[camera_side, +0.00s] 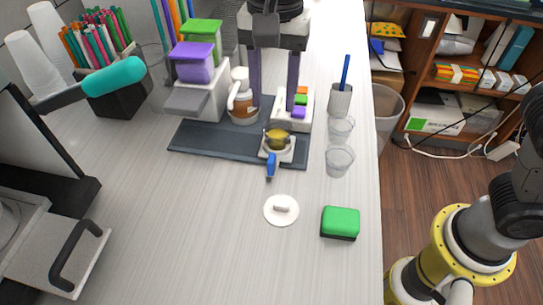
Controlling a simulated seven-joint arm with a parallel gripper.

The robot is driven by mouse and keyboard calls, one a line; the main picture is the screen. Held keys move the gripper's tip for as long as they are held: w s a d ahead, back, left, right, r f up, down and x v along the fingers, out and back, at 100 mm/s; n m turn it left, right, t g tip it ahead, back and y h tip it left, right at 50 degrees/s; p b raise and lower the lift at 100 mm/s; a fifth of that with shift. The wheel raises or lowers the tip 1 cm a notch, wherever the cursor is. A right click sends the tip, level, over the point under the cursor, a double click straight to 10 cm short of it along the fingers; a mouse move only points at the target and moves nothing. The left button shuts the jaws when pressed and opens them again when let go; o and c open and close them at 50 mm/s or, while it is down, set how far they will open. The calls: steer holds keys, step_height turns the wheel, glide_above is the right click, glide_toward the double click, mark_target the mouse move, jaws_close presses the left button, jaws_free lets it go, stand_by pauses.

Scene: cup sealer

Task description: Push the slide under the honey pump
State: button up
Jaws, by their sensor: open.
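The slide (284,156) is a small white carriage with a blue handle (271,166) pointing to the front. It sits at the front right of the machine's dark base plate (210,146). A yellow cup (278,139) rests on it. The honey pump (241,100), a brown jar with a white pump top, stands further back and to the left, beside the machine's left post. The slide is apart from the pump, not beneath it. My gripper is outside the view; only parts of my arm show at the lower right.
A white round lid (281,210) and a green sponge (340,222) lie in front of the machine. Two clear cups (339,162) and a grey holder (340,101) with a blue stick stand to its right. Purple and green lidded dispensers (194,63) stand left.

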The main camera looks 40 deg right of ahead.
mark_target(272, 158)
steer(key=f, duration=1.4)
steer(key=shift+s+a+f, duration=0.15)
steer(key=shift+s+a, duration=0.1)
steer(key=shift+a, duration=0.1)
jaws_close()
stand_by(0.9)
